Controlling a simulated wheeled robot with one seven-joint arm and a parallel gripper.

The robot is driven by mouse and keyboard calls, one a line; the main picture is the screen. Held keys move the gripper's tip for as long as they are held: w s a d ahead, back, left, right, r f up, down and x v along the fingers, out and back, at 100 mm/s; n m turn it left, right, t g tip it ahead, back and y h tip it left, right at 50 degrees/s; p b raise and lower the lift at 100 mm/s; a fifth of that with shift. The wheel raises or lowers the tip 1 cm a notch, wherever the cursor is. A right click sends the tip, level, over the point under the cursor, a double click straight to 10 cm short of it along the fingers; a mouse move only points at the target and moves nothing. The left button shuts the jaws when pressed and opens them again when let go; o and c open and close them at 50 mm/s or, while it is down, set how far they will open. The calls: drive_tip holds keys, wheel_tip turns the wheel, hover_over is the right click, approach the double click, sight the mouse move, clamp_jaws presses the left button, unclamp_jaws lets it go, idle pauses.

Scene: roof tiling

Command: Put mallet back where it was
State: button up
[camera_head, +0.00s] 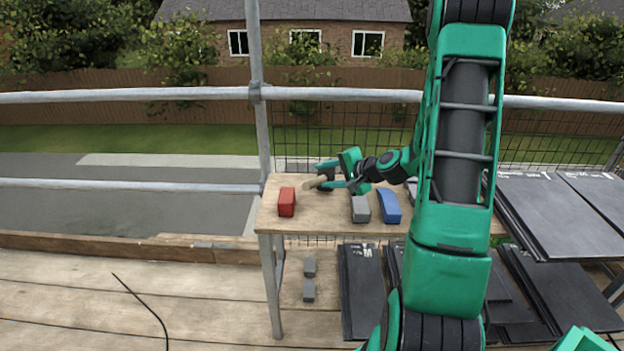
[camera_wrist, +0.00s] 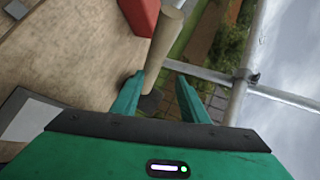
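The mallet (camera_head: 313,183) has a pale wooden part that sticks out to the left of my gripper (camera_head: 338,179), low over the table's left half. In the wrist view the mallet's pale cylinder (camera_wrist: 166,36) runs up from between the fingertips of my gripper (camera_wrist: 152,70). A dark part shows just below the fingertips, partly hidden by the fingers. I cannot tell whether the mallet touches the table.
The wooden table (camera_head: 285,226) holds a red block (camera_head: 287,202) at left, a grey block (camera_head: 361,209) and a blue block (camera_head: 390,206). The red block (camera_wrist: 140,14) is close to the mallet in the wrist view. Dark tiles (camera_head: 560,210) are stacked at right. Scaffold rails (camera_head: 150,95) run behind.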

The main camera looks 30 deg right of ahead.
drive_tip(key=s+a+r+n+g, duration=0.2)
drive_tip(key=s+r+n+g, duration=0.1)
drive_tip(key=s, duration=0.9)
drive_tip(key=s+a+r+n+g+h, duration=0.1)
drive_tip(key=s+a+r+n+g, duration=0.2)
drive_tip(key=s, duration=0.9)
drive_tip(key=s+a+r+n+g+h, duration=0.1)
drive_tip(key=s+a+r+n+g, duration=0.2)
drive_tip(key=s, duration=0.9)
drive_tip(key=r+g, duration=0.1)
drive_tip(key=g, duration=0.1)
drive_tip(key=shift+s+r+g, duration=0.15)
drive_tip(key=shift+s+g, duration=0.15)
drive_tip(key=shift+s, duration=0.1)
drive_tip(key=shift+d, duration=0.1)
drive_tip(key=shift+w+f+h, duration=0.25)
drive_tip(key=shift+w+h, duration=0.05)
drive_tip(key=shift+w, duration=0.3)
